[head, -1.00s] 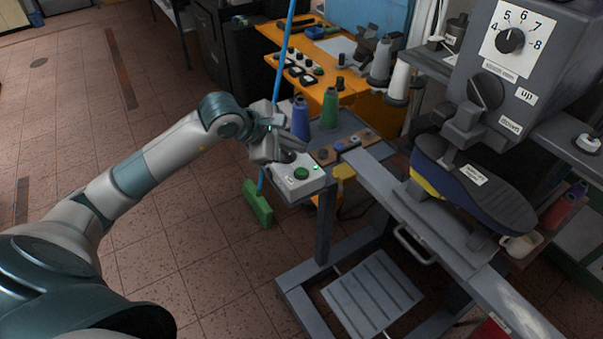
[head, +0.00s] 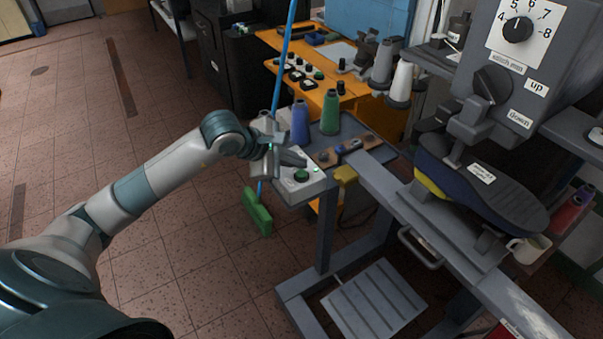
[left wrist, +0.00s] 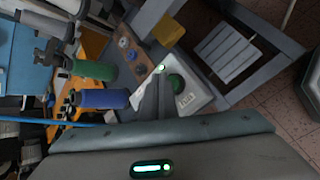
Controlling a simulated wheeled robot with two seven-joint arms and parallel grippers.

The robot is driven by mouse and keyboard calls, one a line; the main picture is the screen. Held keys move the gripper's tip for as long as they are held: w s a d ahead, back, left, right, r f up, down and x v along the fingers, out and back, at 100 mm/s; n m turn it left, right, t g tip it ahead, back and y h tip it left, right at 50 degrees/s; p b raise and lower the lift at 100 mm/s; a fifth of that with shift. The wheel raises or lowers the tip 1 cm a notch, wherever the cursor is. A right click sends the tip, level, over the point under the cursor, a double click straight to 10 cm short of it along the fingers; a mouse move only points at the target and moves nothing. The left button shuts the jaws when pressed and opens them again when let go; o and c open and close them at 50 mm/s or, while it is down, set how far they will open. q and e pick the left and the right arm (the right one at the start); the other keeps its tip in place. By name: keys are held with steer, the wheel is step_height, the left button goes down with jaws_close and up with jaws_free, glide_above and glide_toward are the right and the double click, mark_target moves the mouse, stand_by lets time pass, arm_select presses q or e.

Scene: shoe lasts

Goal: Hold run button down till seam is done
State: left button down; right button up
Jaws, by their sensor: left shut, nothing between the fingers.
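The green run button (head: 301,176) sits on a white control box (head: 312,187) at the left corner of the grey machine stand. A small lit green lamp (head: 317,169) is beside it. My left gripper (head: 303,161) is shut and empty, its fingertips just behind the button. In the left wrist view the shut fingers (left wrist: 158,90) lie beside the button (left wrist: 176,82), near the lit lamp (left wrist: 160,69); I cannot tell whether they touch the box. The sewing machine (head: 505,70) stands at right with a dark shoe (head: 490,195) under its head. My right gripper is not in view.
A blue thread cone (head: 300,122) and a green one (head: 330,112) stand close behind the box. A blue pole with a green broom head (head: 257,212) is left of the stand. A yellow block (head: 345,175) and a treadle (head: 374,300) are nearby. Open floor lies left.

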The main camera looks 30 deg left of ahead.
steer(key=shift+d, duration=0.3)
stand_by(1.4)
arm_select(q)
steer(key=shift+f, duration=0.15)
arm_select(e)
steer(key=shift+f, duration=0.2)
